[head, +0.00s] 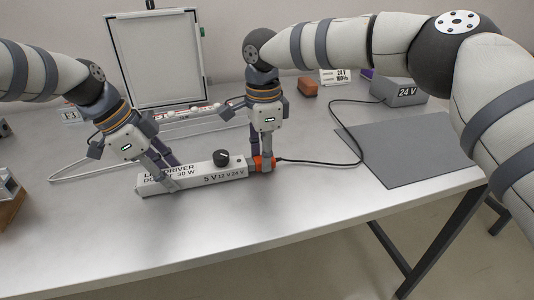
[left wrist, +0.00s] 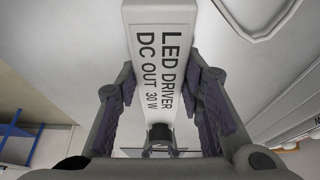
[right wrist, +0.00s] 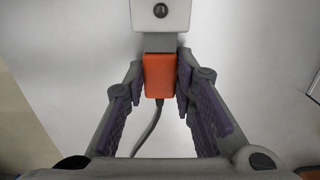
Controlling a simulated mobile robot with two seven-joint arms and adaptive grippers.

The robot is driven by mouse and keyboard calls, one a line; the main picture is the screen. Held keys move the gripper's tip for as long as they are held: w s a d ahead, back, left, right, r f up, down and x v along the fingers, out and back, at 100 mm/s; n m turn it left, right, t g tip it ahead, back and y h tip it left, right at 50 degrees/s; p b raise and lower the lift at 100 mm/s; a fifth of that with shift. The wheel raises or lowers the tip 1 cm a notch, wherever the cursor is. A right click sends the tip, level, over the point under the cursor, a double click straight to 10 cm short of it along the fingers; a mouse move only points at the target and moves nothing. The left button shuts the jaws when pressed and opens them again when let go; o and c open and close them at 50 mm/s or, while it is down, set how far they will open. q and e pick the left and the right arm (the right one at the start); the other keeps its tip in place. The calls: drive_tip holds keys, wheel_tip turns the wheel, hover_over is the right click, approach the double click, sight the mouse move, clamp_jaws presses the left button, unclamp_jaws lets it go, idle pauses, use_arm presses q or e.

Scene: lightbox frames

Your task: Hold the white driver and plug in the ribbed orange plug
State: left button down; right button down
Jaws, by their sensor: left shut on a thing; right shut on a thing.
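The white driver (head: 212,174), marked LED DRIVER, lies on the table with a black knob (head: 221,157) on top. My left gripper (head: 172,174) is shut on the driver near its left end; the lettering shows between its fingers in the left wrist view (left wrist: 158,60). My right gripper (head: 261,161) is shut on the orange plug (right wrist: 160,76) at the driver's right end. In the right wrist view the plug lines up with the driver's end (right wrist: 160,14), with a short grey piece between them. I cannot tell how deep the plug sits. Its ribs do not show clearly.
A black cable (head: 335,163) runs from the plug to a grey 24 V box (head: 399,93) at the back right. A grey mat (head: 410,147) lies on the right. A framed panel (head: 156,60) stands behind. A brown block (head: 307,87) lies at the back. The table front is clear.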

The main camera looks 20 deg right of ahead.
drive_tip(key=c, duration=1.2)
unclamp_jaws()
drive_tip(key=shift+c, duration=0.2)
drive_tip(key=shift+r, duration=0.1)
wheel_tip(320, 180, up, 12)
use_arm(q)
drive_tip(key=c, duration=1)
unclamp_jaws()
